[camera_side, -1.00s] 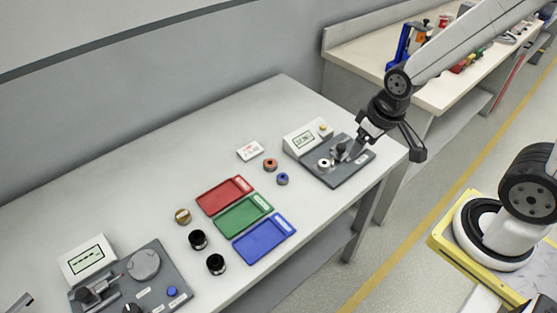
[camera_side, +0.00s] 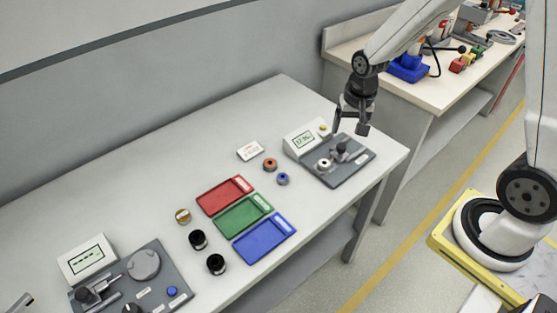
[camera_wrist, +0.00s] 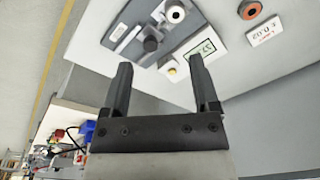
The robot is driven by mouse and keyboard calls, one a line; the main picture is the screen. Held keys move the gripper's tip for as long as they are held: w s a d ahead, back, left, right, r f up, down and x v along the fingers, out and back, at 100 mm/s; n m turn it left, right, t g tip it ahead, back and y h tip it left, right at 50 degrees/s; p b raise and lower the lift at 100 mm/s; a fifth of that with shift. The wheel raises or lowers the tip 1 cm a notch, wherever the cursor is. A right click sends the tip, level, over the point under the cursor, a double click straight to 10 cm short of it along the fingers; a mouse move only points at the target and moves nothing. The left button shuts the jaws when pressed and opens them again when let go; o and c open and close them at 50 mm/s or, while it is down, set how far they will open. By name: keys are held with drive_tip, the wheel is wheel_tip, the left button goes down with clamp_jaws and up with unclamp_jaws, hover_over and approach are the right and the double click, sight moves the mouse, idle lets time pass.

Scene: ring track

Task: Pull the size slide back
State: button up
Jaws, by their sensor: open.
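The size gauge is a dark grey plate (camera_side: 350,173) at the right end of the bench, with a small display box (camera_side: 305,138) behind it. A white ring (camera_side: 324,163) sits on the plate, and a black slide with a knob (camera_side: 342,150) stands beside it. In the wrist view the knob (camera_wrist: 151,43), the white ring (camera_wrist: 175,12) and the display (camera_wrist: 205,48) show beyond the fingers. My gripper (camera_side: 351,127) is open and empty, pointing down above the gauge near the knob. Its two fingers (camera_wrist: 160,65) are apart and clear of the knob.
An orange ring (camera_side: 270,165), a blue ring (camera_side: 283,179) and a label card (camera_side: 250,150) lie left of the gauge. Red (camera_side: 213,203), green (camera_side: 232,220) and blue (camera_side: 253,246) trays lie farther left. A second gauge (camera_side: 150,265) stands at the front left.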

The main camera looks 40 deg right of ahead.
sight(341, 146)
drive_tip(key=w+d+f+m, duration=0.1)
drive_tip(key=d+f+m, duration=0.1)
drive_tip(key=w+d+f+m+g, duration=0.1)
drive_tip(key=w+d+f+m, duration=0.1)
drive_tip(key=m, duration=0.1)
drive_tip(key=w+d+f+m, duration=0.1)
drive_tip(key=w+d+m, duration=0.1)
drive_tip(key=shift+w+d+f, duration=0.15)
drive_tip(key=shift+d+f, duration=0.1)
drive_tip(key=shift+f, duration=0.15)
drive_tip(key=shift+f, duration=0.2)
drive_tip(key=shift+f, duration=3.7)
clamp_jaws()
